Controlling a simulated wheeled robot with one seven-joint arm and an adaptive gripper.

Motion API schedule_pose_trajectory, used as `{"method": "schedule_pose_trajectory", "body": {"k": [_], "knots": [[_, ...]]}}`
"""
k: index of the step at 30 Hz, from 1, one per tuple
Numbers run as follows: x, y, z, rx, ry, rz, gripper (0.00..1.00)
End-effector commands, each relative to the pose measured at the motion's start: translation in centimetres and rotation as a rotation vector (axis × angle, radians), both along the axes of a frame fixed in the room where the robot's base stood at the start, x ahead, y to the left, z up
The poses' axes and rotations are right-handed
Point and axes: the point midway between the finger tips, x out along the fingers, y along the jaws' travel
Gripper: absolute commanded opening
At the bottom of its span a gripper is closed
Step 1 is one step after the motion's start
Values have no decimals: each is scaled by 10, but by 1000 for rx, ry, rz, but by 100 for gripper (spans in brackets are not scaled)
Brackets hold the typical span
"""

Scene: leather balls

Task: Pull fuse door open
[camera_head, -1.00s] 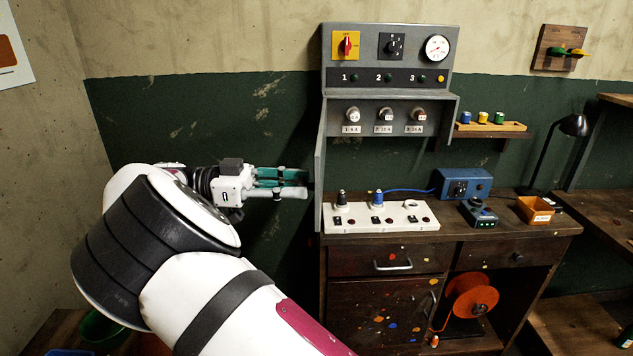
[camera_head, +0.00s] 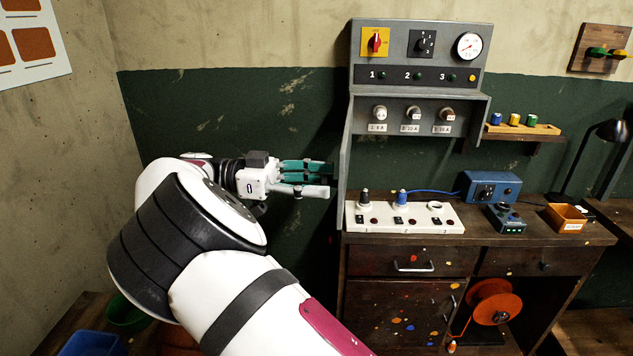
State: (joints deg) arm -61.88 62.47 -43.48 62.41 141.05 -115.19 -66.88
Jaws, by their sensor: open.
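The fuse door (camera_head: 344,160) is a thin grey panel seen nearly edge-on. It stands out from the left side of the grey fuse cabinet (camera_head: 420,96) towards me, so the compartment shows open, with three labelled fuses (camera_head: 411,114) inside. My gripper (camera_head: 330,179) has teal and white fingers. It is open and lies left of the door, on its outer side, with fingertips pointing right at the lower half of the panel. The tips look very close to the door; I cannot tell whether they touch it. No object shows between the fingers.
Below the cabinet, a white fuse board (camera_head: 404,222) lies on the wooden bench (camera_head: 560,233). A blue box (camera_head: 491,187), a dark control (camera_head: 506,218) and an orange tray (camera_head: 566,217) stand farther right.

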Motion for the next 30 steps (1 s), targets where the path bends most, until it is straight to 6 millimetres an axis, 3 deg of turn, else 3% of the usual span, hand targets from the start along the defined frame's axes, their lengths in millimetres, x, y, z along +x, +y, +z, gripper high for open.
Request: {"method": "schedule_pose_trajectory", "body": {"k": [18,30], "knots": [[0,0,91,0,-3,0,46],[0,0,99,0,-1,0,46]]}}
